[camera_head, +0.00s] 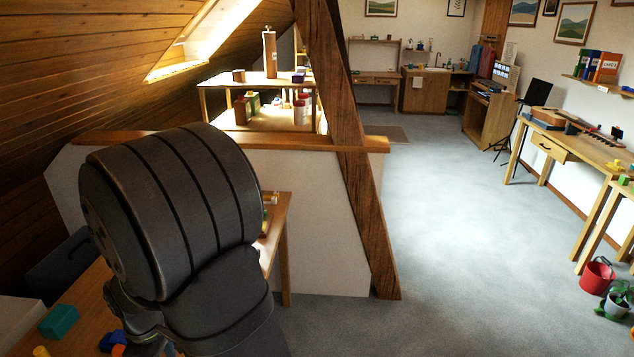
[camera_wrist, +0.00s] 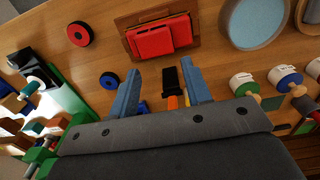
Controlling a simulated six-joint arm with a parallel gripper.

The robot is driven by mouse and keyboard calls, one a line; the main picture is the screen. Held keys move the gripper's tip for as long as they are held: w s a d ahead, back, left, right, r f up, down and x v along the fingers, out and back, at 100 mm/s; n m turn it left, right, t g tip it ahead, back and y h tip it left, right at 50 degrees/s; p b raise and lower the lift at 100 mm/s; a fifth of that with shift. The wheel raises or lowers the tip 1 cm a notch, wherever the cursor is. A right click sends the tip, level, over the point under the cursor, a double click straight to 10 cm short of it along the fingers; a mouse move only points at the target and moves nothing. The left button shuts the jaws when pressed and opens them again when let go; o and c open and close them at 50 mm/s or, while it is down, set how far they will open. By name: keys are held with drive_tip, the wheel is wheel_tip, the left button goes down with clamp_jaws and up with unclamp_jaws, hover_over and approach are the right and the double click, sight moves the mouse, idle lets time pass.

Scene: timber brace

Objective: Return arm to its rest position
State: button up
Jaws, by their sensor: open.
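In the wrist view my gripper (camera_wrist: 160,68) has its two blue fingers spread apart, above a wooden tabletop (camera_wrist: 110,55). No object is clamped between the fingers. A black and orange item (camera_wrist: 171,82) shows in the gap, and I cannot tell how far below the fingers it lies. In the head view my dark arm fills the lower left and my gripper is hidden.
The head view shows a slanted timber post (camera_head: 345,150), a low wall (camera_head: 315,215) and open grey floor (camera_head: 450,220).

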drive_tip(key=shift+r, duration=2.2)
drive_tip(key=shift+h, duration=0.4)
drive_tip(key=f, duration=0.7)
drive_tip(key=shift+a, duration=0.25)
drive_tip(key=shift+a+r+h, duration=0.4)
drive_tip(key=shift+r+h, duration=0.1)
drive_tip(key=shift+h, duration=0.25)
drive_tip(key=shift+a+r+h, duration=0.4)
drive_tip(key=shift+r+h, duration=0.1)
drive_tip(key=shift+h, duration=0.25)
drive_tip(key=shift+d, duration=0.1)
